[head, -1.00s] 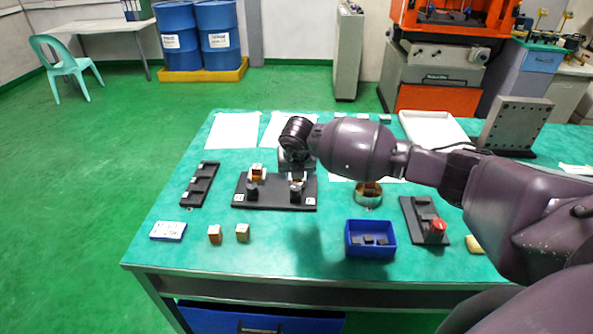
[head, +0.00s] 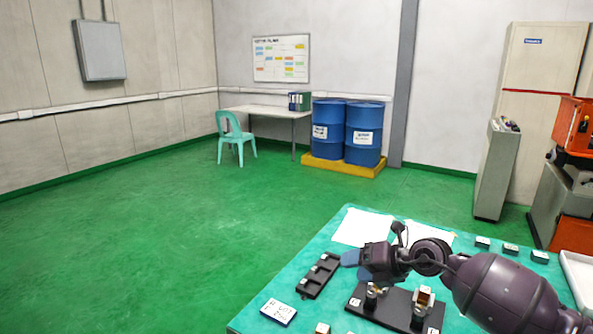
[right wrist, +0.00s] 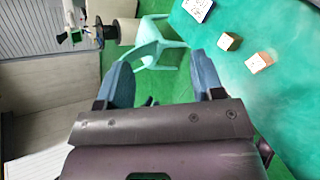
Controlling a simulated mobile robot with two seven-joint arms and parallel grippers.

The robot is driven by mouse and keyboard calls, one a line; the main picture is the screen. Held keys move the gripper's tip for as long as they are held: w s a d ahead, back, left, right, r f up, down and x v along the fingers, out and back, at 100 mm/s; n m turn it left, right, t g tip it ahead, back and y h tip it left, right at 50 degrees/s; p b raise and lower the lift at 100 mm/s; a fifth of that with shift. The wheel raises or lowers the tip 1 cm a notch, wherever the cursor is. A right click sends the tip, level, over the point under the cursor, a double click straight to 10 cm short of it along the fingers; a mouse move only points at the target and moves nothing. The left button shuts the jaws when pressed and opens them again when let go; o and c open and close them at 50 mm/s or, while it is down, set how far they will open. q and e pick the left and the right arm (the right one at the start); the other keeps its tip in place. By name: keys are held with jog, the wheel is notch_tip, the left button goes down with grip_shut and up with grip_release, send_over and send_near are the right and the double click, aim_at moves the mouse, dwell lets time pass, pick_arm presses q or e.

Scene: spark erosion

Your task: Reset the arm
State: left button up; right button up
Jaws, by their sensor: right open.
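My right gripper (head: 357,266) points left above the table, near the black two-post fixture (head: 396,313). Its blue fingertips are apart with nothing between them. It also shows in the right wrist view (right wrist: 163,84), where the gap between the fingers is empty. The fixture carries a copper-and-metal block (head: 424,296) on its right post. Its left post (head: 374,292) is partly covered by the gripper, so I cannot tell well what sits there. My left gripper is out of view.
A black slotted rack (head: 318,276) lies left of the fixture, close to the gripper. A white label card (head: 278,312) lies near the table's left edge. In the right wrist view two small blocks (right wrist: 228,41) (right wrist: 259,62) stand on the table. Open green floor (head: 150,240) lies to the left.

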jog(key=s+a+r+m+t+y, duration=0.2)
jog(key=a+r+m+t+y, duration=0.1)
jog(key=a+r+y, duration=0.15)
jog(key=s+d+f+m+t+h, duration=0.75)
jog(key=d+f+m+h, duration=0.4)
jog(key=m, duration=1.15)
jog(key=s+d+f+m+g+h, duration=0.1)
jog(key=s+d+f+m+g, duration=0.1)
jog(key=s+f, duration=0.7)
jog(key=s+d+f+m+g+h, duration=0.2)
jog(key=s+f+m, duration=0.4)
jog(key=s, duration=0.8)
notch_tip(320, 180, down, 3)
jog(key=d+g, duration=0.1)
jog(key=d, duration=0.1)
jog(key=shift+s+d+m, duration=0.15)
jog(key=shift+d+m, duration=0.15)
jog(key=shift+d, duration=0.05)
